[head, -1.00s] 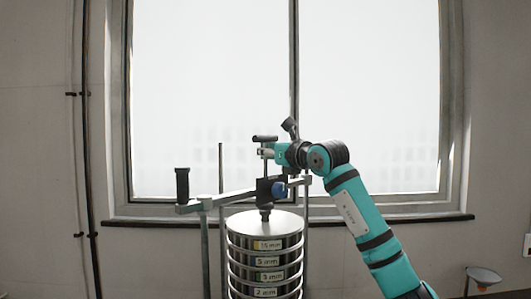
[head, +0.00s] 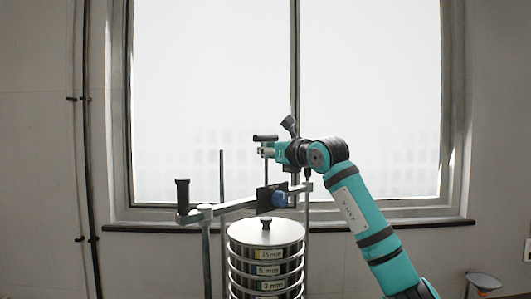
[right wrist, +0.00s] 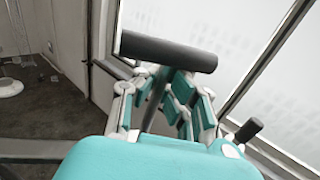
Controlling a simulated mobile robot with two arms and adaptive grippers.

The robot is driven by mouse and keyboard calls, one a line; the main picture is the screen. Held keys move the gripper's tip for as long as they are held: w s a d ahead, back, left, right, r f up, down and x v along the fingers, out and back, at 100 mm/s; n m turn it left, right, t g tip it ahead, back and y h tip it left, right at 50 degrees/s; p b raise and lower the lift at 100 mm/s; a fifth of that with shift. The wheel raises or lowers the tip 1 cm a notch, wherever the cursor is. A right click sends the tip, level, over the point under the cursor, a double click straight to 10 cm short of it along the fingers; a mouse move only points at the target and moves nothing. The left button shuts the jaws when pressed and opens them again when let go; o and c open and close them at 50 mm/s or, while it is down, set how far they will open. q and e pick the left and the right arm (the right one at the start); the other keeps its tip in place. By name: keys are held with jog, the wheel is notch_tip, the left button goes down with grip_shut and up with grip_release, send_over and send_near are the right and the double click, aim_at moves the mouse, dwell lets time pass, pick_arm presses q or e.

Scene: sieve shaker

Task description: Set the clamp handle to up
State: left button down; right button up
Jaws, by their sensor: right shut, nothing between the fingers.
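The clamp handle, a black T-bar (head: 265,138) on a thin upright rod, stands above the clamp's crossbar (head: 235,206). In the right wrist view the bar (right wrist: 170,50) crosses in front of my fingers. My right gripper (head: 267,152) is at the rod just under the bar, coming from the right. The fingers (right wrist: 160,100) lie around the rod in the right wrist view, with nothing gripped; contact is hard to tell. My left gripper is out of view.
A black upright grip (head: 182,195) ends the crossbar on the left; it also shows in the right wrist view (right wrist: 248,130). Thin posts (head: 221,180) flank the stack. A window is behind. A pale dish (head: 484,281) is at lower right.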

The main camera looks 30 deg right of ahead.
jog(key=o, duration=1.1)
jog(key=shift+s+a+r, duration=0.1)
jog(key=shift+a+r, duration=0.1)
jog(key=shift+r, duration=0.6)
jog(key=o, duration=0.8)
jog(key=shift+d, duration=0.15)
jog(key=shift+o, duration=0.2)
jog(key=shift+s+d, duration=0.15)
jog(key=s+f, duration=0.1)
jog(key=s, duration=1)
jog(key=shift+s+f, duration=0.1)
jog(key=shift+s, duration=0.05)
